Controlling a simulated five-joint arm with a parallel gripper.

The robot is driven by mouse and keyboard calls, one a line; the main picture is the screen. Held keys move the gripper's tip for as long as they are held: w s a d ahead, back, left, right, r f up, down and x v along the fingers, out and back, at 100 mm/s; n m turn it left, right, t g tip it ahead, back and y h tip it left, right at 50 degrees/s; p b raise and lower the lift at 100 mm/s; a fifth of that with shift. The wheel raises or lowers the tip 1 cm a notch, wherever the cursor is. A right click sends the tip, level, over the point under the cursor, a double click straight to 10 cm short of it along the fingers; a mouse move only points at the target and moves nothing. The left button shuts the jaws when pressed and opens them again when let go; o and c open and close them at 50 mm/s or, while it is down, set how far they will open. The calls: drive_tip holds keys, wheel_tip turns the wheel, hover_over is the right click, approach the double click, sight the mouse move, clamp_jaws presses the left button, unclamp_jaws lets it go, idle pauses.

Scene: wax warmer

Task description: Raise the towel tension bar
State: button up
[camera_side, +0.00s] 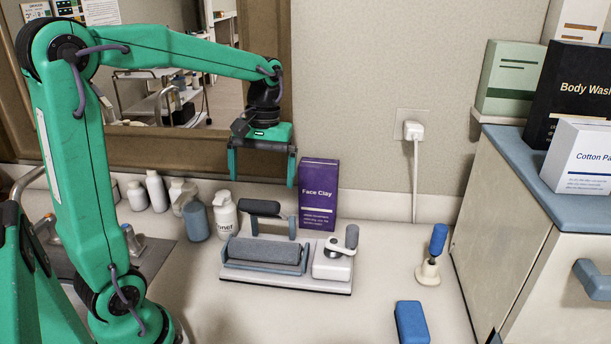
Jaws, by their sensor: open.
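A white device base (212,277) stands on the counter with a grey towel-like roll (264,252) on its left part. Behind the roll, a dark padded bar (265,208) sits on blue-grey supports; it looks like the towel tension bar. A white unit with a dark-knobbed crank (333,262) is on the right part of the base. My gripper (262,170) hangs above the dark bar, fingers pointing down and spread to left and right. It is open and empty, and a gap shows between its fingertips and the bar.
A purple Face Clay box (318,195) stands close behind the device. Bottles (224,214) stand to its left. A blue-handled tool in a holder (434,255) and a blue block (411,322) are to the right. A cabinet (520,225) bounds the right side.

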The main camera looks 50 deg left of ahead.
sight(266, 211)
drive_tip(key=shift+w+r, duration=0.15)
drive_tip(key=shift+r, duration=1.4)
drive_tip(key=shift+s+d+f+t, duration=0.25)
drive_tip(key=shift+s+d+t, duration=0.1)
drive_tip(key=shift+s, duration=0.2)
drive_tip(key=shift+s+d+f+t, duration=0.25)
drive_tip(key=shift+s+t, duration=0.1)
drive_tip(key=shift+s, duration=0.2)
drive_tip(key=shift+f, duration=0.15)
drive_tip(key=shift+a+f, duration=0.1)
drive_tip(key=shift+f, duration=3.7)
drive_tip(key=c, duration=1.3)
